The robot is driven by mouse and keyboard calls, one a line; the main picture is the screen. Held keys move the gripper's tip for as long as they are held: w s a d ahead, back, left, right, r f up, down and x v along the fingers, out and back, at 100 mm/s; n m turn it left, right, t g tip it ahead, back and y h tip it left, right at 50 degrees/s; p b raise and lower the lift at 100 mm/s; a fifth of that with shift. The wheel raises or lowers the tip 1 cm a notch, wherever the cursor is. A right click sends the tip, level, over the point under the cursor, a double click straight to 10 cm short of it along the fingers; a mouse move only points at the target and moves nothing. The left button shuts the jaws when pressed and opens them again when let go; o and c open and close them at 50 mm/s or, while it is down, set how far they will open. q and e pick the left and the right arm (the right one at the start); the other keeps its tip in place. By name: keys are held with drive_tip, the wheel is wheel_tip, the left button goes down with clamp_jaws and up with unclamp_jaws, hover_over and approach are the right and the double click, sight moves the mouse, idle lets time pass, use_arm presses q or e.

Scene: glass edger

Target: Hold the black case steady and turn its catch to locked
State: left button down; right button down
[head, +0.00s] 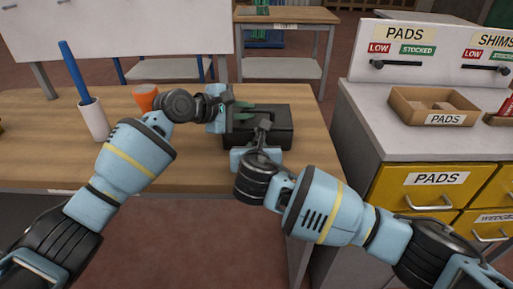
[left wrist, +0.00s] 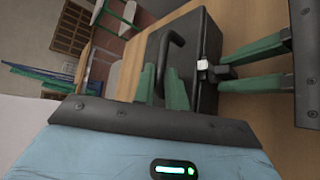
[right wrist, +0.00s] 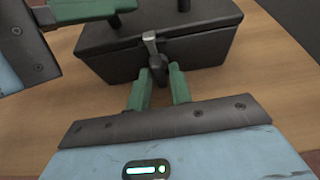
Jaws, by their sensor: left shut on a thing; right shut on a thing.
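The black case (head: 284,113) sits on the wooden table, near its right end. My left gripper (head: 243,110) is above the case, its green fingers shut on the case's curved black handle (left wrist: 176,44). My right gripper (head: 262,142) is at the case's front face, its fingers shut on the dark grip of the catch (right wrist: 151,44). The catch's pale metal tip points up toward the lid edge in the right wrist view, and also shows in the left wrist view (left wrist: 203,65). No lock marking is legible. My arms hide part of the case in the head view.
A white cup (head: 93,119) with a blue stick and an orange cup (head: 146,97) stand on the table's left part. A grey cabinet with yellow drawers (head: 428,185) and a cardboard box (head: 420,108) stands to the right, across a narrow gap.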

use_arm(q)
drive_tip(key=shift+a+f, duration=0.15)
drive_tip(key=shift+f, duration=0.1)
idle(0.3)
use_arm(e)
drive_tip(key=c, duration=1.5)
unclamp_jaws()
drive_tip(key=shift+s, duration=0.1)
drive_tip(key=v, duration=1.2)
drive_tip(key=shift+d+r, duration=0.1)
drive_tip(key=shift+d, duration=0.05)
use_arm(q)
drive_tip(key=c, duration=1.3)
unclamp_jaws()
drive_tip(key=shift+c, duration=0.2)
